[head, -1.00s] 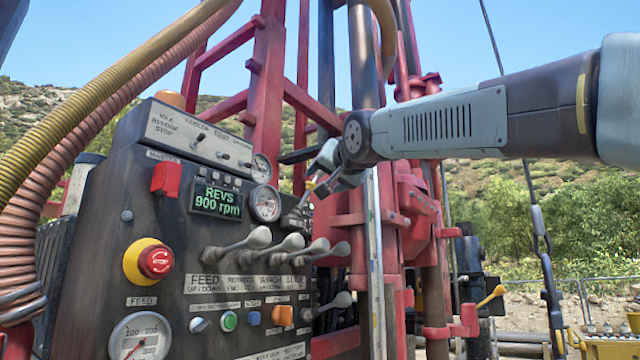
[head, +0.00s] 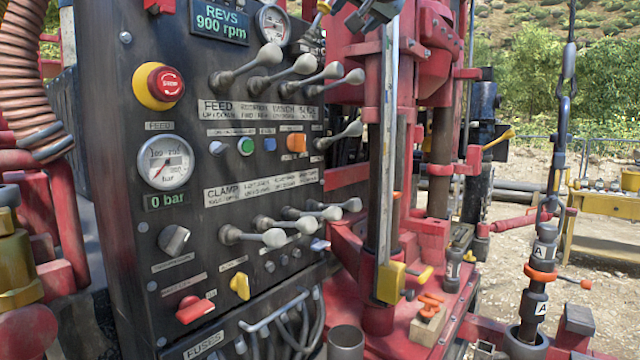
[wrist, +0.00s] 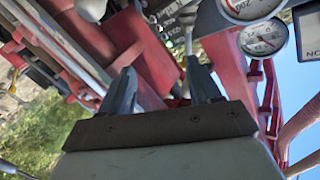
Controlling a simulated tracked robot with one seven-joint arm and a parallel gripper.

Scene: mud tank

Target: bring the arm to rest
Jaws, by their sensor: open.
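My gripper (wrist: 162,78) shows in the wrist view with its two dark fingers apart and nothing between them. In the head view only the lower end of my gripper (head: 352,16) shows at the top edge, in front of the red rig and right of the round gauge; the rest of my arm is out of the frame. The control panel (head: 130,95) stands to the left, with a row of grey-knobbed levers (head: 305,65) just below my gripper. I cannot tell whether it touches anything.
A second lever row (head: 300,225) and a red stop button (head: 166,83) are on the panel. The red mast and a pale vertical rail (head: 388,150) stand close on the right. A tool joint with an orange ring (head: 540,275) hangs at right. A yellow table (head: 600,205) stands behind.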

